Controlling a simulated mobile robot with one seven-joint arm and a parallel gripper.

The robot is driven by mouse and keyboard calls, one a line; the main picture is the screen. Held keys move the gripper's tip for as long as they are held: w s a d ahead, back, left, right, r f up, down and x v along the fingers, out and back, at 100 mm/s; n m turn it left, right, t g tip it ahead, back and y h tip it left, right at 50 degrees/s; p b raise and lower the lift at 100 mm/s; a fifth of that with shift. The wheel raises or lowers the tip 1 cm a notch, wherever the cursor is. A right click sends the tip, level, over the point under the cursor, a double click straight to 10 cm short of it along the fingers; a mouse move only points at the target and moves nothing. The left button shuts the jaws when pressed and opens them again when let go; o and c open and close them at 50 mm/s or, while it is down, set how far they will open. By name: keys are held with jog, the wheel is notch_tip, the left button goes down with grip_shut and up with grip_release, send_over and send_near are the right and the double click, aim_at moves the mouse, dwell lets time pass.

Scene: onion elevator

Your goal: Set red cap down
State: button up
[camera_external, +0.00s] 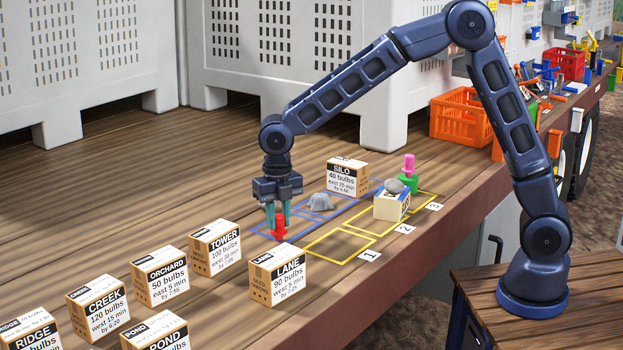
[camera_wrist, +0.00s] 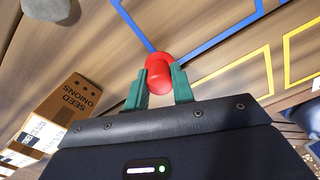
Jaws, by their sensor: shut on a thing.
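My gripper (camera_external: 278,216) points straight down over the left end of the blue outlines and is shut on the red cap (camera_external: 280,229). The cap is upright between the two green fingers, at or just above the wooden tabletop; I cannot tell whether it touches. In the wrist view the red cap (camera_wrist: 158,74) shows between the fingertips (camera_wrist: 160,86), beside a corner of the blue lines (camera_wrist: 215,40).
The LANE box (camera_external: 277,275) stands close in front. The TOWER box (camera_external: 214,247) is to the left. A grey stone (camera_external: 320,202) lies to the right, before the SILO box (camera_external: 347,176). Yellow outlines (camera_external: 340,243) nearby have bare spaces. A cream block (camera_external: 391,207) carries another stone.

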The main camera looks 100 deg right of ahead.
aim_at(278, 215)
jog(key=shift+f, duration=0.15)
jog(key=o, duration=1)
jog(key=shift+c, duration=0.2)
notch_tip(278, 215, up, 12)
jog(key=s+a+r+m, duration=0.4)
jog(key=s+a+r, duration=0.15)
jog(key=s, duration=0.25)
jog(key=s+a+r+m+t+h, duration=0.1)
jog(key=s+a+r+m, duration=0.15)
jog(key=s, duration=0.35)
jog(key=s+a+r+m+t, duration=0.1)
jog(key=s+a+m, duration=0.25)
jog(key=s, duration=0.25)
jog(key=s+a+f+m+t, duration=0.1)
jog(key=s+f+m, duration=0.1)
jog(key=s+m, duration=0.4)
jog(key=s+a+f+m+t+y, duration=0.1)
jog(key=s+m, duration=0.5)
jog(key=s, duration=0.9)
jog(key=shift+a+f+t, duration=0.3)
jog(key=shift+a+f, duration=0.1)
jog(key=shift+f, duration=0.5)
